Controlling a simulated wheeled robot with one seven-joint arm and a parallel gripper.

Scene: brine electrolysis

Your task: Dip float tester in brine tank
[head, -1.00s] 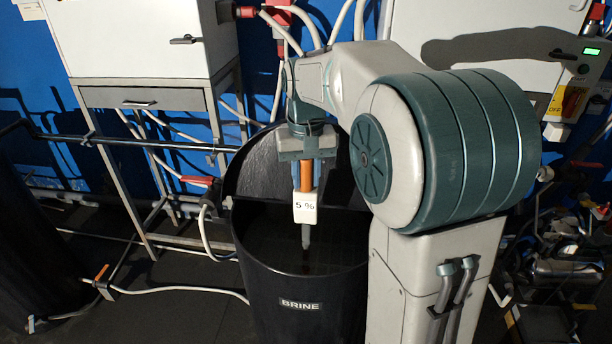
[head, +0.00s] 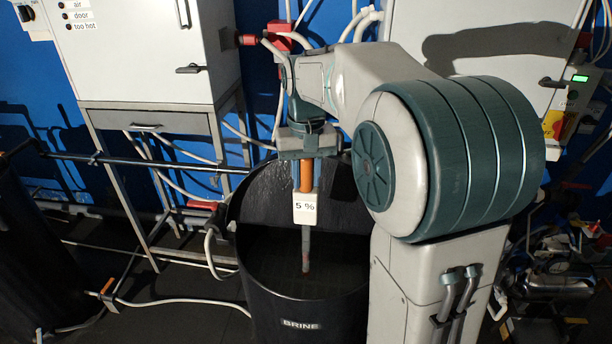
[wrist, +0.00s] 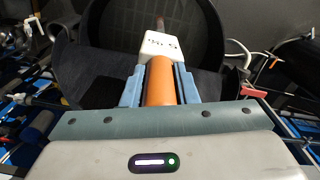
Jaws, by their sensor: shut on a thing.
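The float tester (head: 305,208) has an orange handle, a white block marked 5 % and a thin grey stem with a reddish tip. My gripper (head: 306,158) is shut on the orange handle, which also shows between the blue-grey fingers in the wrist view (wrist: 160,84). The tester hangs upright with its stem down inside the black brine tank (head: 300,305), which is labelled BRINE. The tank's inside is dark, so I cannot tell whether the tip touches the liquid.
A grey cabinet (head: 150,55) on a metal frame stands behind at left. A dark cylinder (head: 35,250) is at the far left. Pale hoses (head: 180,301) run along the floor. Pipes and metal equipment (head: 560,280) crowd the right.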

